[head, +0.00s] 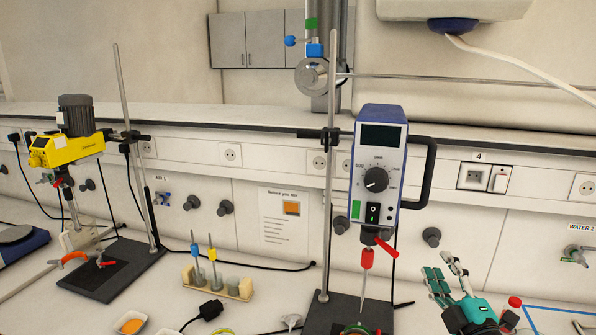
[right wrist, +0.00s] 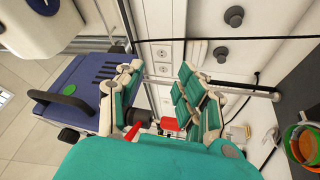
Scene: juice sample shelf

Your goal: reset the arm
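My right gripper (head: 443,268) is low at the right in the head view, green and white with its fingers pointing up. It is to the right of the blue and white overhead stirrer (head: 380,165) on its stand. In the right wrist view the two fingers (right wrist: 161,75) stand apart with a gap between them, and nothing is gripped. The stirrer's blue housing (right wrist: 85,95) shows to the left of the fingers, with its red parts seen behind the gap. My left gripper is not in view.
A yellow stirrer (head: 68,150) stands on another stand at the left. A wooden rack (head: 235,292) with tubes and a bowl with orange content (head: 131,325) are on the bench. A red-capped item (head: 514,302) is close to the right gripper. Wall sockets and knobs line the back.

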